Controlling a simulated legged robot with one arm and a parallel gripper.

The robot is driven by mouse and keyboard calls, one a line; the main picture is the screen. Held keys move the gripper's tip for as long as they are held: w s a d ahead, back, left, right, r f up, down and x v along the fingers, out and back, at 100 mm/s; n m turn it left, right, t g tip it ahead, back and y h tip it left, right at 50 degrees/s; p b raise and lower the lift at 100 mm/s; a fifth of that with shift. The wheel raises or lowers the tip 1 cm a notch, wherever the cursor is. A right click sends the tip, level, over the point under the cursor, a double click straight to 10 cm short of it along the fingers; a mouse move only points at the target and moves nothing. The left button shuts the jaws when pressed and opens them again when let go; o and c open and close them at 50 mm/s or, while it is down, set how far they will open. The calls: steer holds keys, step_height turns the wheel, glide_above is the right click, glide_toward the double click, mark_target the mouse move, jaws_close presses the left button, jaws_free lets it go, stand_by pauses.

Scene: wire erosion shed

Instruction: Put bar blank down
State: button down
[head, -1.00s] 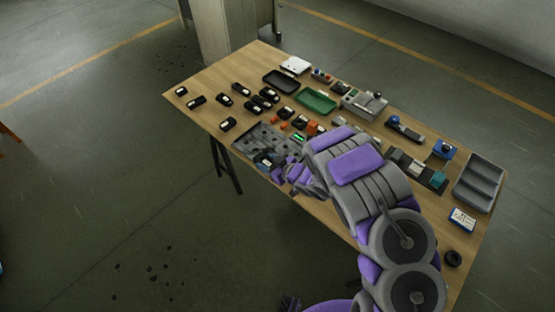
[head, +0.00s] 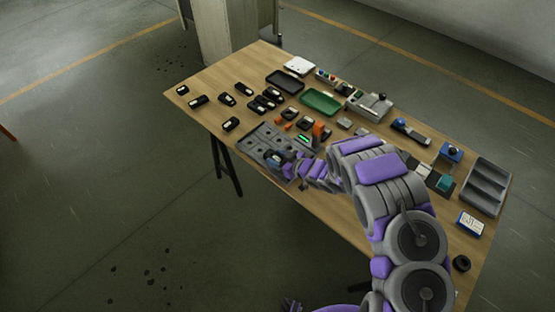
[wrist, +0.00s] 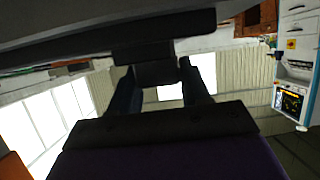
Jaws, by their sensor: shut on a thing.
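I cannot tell whether the blank touches the plate. In the head view my gripper and arm hide the blank and part of the plate.
Several black labelled pieces (head: 228,99) lie at the table's left. Orange pieces (head: 319,131) stand just behind the plate. A green tray (head: 321,102) and a black tray (head: 285,80) lie farther back. A grey compartment tray (head: 486,187) is at right. Bare wood (head: 205,75) shows at far left.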

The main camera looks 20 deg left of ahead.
steer(key=c, duration=0.9)
jaws_free()
steer(key=o, duration=0.4)
steer(key=shift+d+r, duration=0.2)
steer(key=shift+d, duration=0.65)
steer(key=shift+a, duration=0.15)
steer(key=shift+s, duration=0.15)
